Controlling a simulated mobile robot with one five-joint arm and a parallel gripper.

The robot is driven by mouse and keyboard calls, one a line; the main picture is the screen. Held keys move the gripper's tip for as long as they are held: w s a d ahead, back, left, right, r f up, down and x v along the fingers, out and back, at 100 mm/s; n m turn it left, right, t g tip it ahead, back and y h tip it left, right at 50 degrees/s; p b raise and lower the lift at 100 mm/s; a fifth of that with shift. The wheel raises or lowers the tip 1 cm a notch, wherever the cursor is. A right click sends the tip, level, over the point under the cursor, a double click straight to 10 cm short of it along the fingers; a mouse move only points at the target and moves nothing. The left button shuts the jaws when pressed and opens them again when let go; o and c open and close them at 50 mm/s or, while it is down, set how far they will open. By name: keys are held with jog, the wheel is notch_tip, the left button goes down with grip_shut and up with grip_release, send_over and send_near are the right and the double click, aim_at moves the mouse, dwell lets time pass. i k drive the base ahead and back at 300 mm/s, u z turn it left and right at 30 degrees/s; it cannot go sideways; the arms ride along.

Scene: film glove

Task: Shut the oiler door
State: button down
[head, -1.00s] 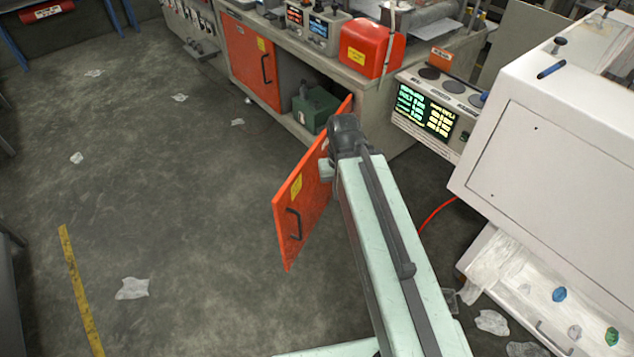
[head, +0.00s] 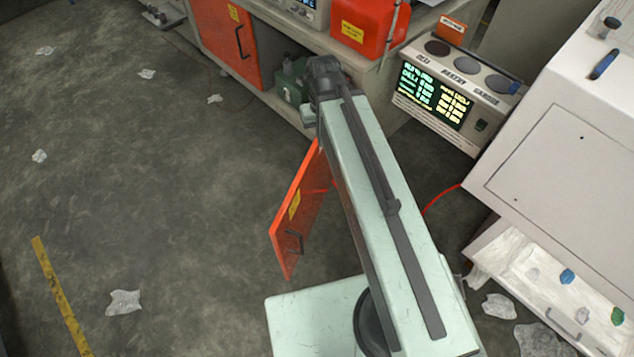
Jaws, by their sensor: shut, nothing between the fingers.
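The orange door (head: 297,218) with a yellow label and dark handle stands swung open, out from the grey cabinet into the room. Its upper, hinge-side part is hidden behind my pale green arm. That joint is in front of the compartment opening in the picture. My gripper is hidden below or behind the arm. I cannot tell whether any part of the arm touches the door.
A second orange door (head: 222,42) is closed at the left. A red canister (head: 368,28) stands on the counter. A display unit (head: 455,92) and a white machine (head: 560,150) with an open drawer crowd the right. The floor at left is open, with scattered crumpled scraps.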

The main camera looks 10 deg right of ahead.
aim_at(289, 231)
jog(key=z, duration=0.2)
jog(key=k, duration=2.1)
jog(key=u, duration=1.35)
jog(key=i, duration=1)
